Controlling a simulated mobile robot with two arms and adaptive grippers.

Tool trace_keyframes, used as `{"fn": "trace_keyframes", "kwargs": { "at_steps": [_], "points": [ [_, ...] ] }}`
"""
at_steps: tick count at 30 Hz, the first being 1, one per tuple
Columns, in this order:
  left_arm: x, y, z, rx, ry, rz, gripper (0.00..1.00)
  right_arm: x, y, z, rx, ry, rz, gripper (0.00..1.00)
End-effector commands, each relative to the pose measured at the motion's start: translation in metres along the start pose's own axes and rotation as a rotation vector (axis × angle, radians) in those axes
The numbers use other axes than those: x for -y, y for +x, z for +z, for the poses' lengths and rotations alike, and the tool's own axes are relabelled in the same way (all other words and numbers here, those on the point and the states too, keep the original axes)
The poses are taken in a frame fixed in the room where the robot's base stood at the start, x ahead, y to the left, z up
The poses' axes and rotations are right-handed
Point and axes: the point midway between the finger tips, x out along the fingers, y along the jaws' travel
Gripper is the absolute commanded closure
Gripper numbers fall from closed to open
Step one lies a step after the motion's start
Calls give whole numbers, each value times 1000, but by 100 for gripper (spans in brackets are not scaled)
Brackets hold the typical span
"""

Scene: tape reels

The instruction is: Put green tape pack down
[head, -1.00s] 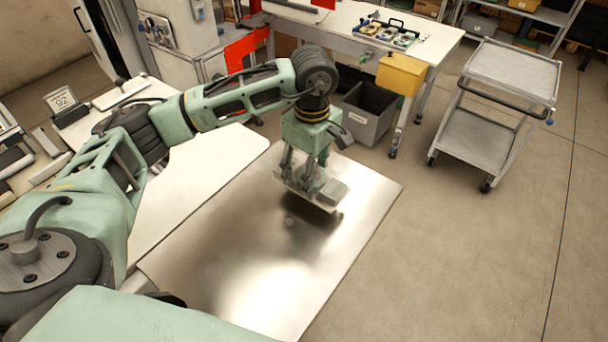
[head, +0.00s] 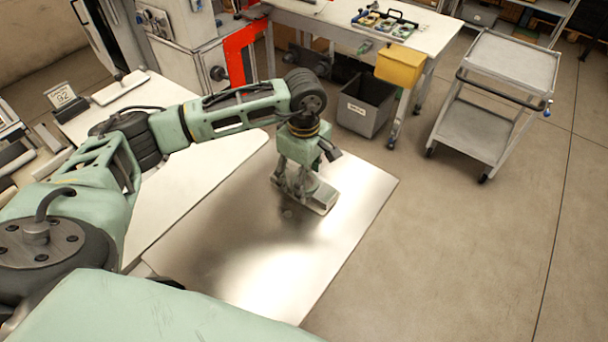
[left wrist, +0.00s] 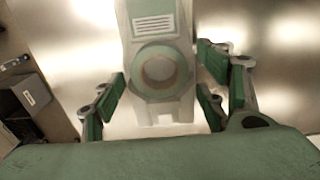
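The green tape pack (left wrist: 128,31), a light grey holder with a round green tape roll (left wrist: 157,73) and a white label, is under my left gripper (head: 305,190). In the head view it looks level at the bare metal tabletop; the gripper hides much of it, so contact is hard to judge. In the left wrist view it lies between the green-padded fingers of my left gripper (left wrist: 160,80). My right gripper is not in view.
The metal tabletop (head: 230,270) is clear around the pack. A white table (head: 215,170) adjoins it on the left. Open floor is to the right.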

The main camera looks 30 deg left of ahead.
Motion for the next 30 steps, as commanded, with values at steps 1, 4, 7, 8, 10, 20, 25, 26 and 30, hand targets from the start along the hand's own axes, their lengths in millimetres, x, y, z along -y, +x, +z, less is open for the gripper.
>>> {"fn": "trace_keyframes", "kwargs": {
  "at_steps": [1, 4, 7, 8, 10, 20, 25, 26, 30],
  "points": [
    [0, 0, 0, 0, 0, 0, 26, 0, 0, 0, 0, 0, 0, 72],
    [0, 0, 0, 0, 0, 0, 19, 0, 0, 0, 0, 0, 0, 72],
    [0, 0, 0, 0, -1, 0, 19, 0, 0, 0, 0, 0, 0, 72],
    [0, 0, 0, 0, -1, 0, 19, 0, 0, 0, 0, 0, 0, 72],
    [0, 0, 0, 0, -1, 0, 19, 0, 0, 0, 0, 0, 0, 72],
    [-2, -22, 0, -1, 1, 6, 19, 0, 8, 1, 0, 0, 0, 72],
    [-2, -59, 0, 0, 0, 8, 19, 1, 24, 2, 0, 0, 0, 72],
    [-2, -66, 0, 0, 0, 7, 19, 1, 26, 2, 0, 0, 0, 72],
    [-1, -94, 0, 0, 0, 5, 19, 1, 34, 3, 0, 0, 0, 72]
  ]
}}
